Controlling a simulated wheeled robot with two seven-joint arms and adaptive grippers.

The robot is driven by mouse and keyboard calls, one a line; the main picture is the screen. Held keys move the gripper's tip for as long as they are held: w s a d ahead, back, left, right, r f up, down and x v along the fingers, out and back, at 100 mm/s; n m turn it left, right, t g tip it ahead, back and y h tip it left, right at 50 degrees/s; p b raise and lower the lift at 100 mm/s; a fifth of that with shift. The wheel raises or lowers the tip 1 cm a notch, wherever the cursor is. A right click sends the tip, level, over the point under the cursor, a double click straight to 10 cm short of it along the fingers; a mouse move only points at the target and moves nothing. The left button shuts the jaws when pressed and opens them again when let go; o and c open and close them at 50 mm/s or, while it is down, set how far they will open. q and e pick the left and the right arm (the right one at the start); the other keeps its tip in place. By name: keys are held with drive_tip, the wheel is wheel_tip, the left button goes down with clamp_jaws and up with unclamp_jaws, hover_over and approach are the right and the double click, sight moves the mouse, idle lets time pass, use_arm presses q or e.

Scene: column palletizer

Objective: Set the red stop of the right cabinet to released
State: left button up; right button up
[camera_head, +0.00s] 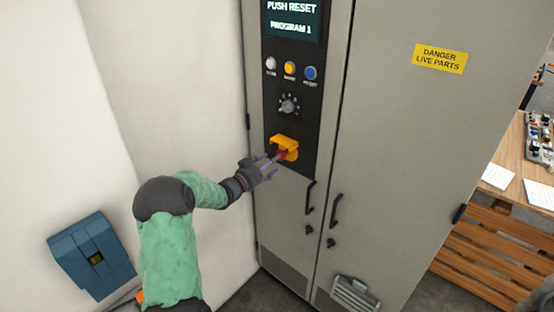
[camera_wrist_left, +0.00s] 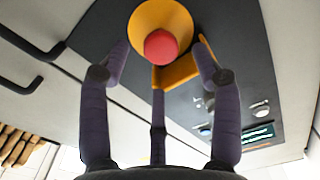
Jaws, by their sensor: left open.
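The red stop (camera_wrist_left: 161,46) is a round red button inside a yellow collar (camera_wrist_left: 180,14) on the cabinet's black panel. In the head view the yellow guard (camera_head: 285,142) shows low on the panel, and the red stop is mostly hidden behind my fingers. My left gripper (camera_head: 272,163) is right in front of the stop. In the left wrist view its fingers (camera_wrist_left: 160,70) are open and spread around the yellow collar, with the red button between them. I cannot tell whether the fingers touch the collar. My right gripper is not in view.
Above the stop are a rotary knob (camera_head: 289,105), white, yellow and blue buttons (camera_head: 290,68) and a screen (camera_head: 291,18) reading "PUSH RESET, PROGRAM 1". Black door handles (camera_head: 309,198) stick out below right. A pale wall (camera_head: 190,90) stands close on the left, with a blue box (camera_head: 92,256).

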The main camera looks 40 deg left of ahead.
use_arm(q)
drive_tip(key=s, duration=0.7)
drive_tip(key=shift+s, duration=0.1)
drive_tip(key=w+d+f+n+g, duration=0.1)
drive_tip(key=w+d+f+n, duration=0.1)
drive_tip(key=d+f, duration=0.4)
drive_tip(key=w+d+f+n+g, duration=0.1)
drive_tip(key=w+d+f+g, duration=0.2)
drive_tip(key=f, duration=0.4)
drive_tip(key=s+d+f+n+g+h, duration=0.2)
drive_tip(key=s+d+f+g, duration=0.15)
drive_tip(key=d+f, duration=1.2)
drive_tip(key=s+d+f+g+h, duration=0.1)
drive_tip(key=s+d+f+g, duration=0.4)
drive_tip(key=s+d, duration=0.6)
drive_tip(key=s+d+f+g+h, duration=0.1)
drive_tip(key=s+d+f+g, duration=0.4)
drive_tip(key=s+d, duration=0.6)
wheel_tip(320, 180, down, 2)
drive_tip(key=shift+s, duration=1.2)
